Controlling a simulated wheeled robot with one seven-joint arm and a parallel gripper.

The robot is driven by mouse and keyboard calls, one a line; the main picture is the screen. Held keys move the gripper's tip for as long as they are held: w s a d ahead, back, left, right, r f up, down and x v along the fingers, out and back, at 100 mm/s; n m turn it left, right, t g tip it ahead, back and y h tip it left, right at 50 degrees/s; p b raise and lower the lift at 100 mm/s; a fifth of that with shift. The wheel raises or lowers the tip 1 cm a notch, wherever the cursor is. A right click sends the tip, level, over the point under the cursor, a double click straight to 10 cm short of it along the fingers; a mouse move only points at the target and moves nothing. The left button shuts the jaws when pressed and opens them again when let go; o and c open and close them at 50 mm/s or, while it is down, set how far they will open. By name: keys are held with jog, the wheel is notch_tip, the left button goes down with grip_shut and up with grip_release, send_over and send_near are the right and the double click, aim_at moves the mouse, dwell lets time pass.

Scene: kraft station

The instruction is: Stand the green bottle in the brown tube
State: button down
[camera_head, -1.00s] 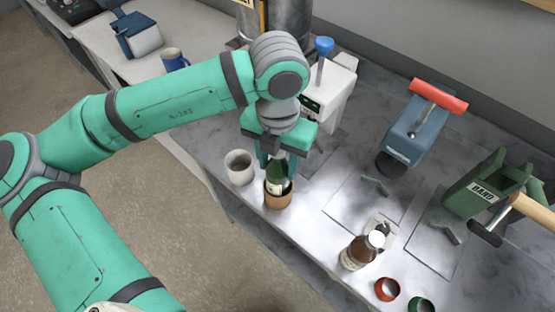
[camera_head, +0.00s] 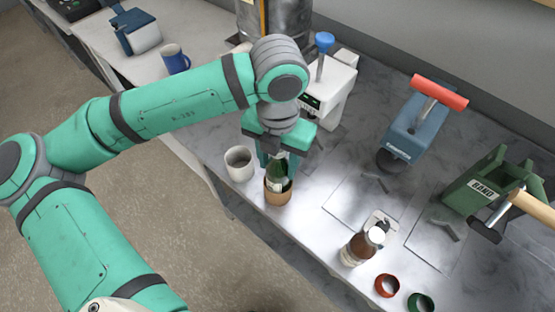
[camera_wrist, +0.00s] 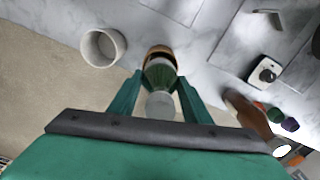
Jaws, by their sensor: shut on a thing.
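The green bottle (camera_head: 276,174) is upright or nearly so, with its lower part inside the brown tube (camera_head: 278,197) in the head view. My gripper (camera_head: 277,158) is shut on the bottle's upper part, above the tube. In the wrist view the bottle (camera_wrist: 160,76) lies between my two fingers (camera_wrist: 160,96), with the brown tube (camera_wrist: 158,50) behind it. The bottle's base is hidden inside the tube, so I cannot tell whether it touches the bottom.
A white cup (camera_head: 239,163) stands just left of the tube. A brown bottle (camera_head: 362,245) stands to the right, near red (camera_head: 386,286) and green (camera_head: 420,302) rings. A blue press (camera_head: 412,130) and a green holder (camera_head: 490,183) stand farther right. The counter's front edge is close to the tube.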

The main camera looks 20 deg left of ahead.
jog(key=shift+f, duration=0.95)
jog(key=c, duration=0.9)
grip_release()
jog(key=shift+o, duration=0.8)
jog(key=o, duration=0.4)
jog(key=shift+o, duration=0.2)
jog(key=shift+r, duration=1.55)
jog(key=shift+r, duration=2.95)
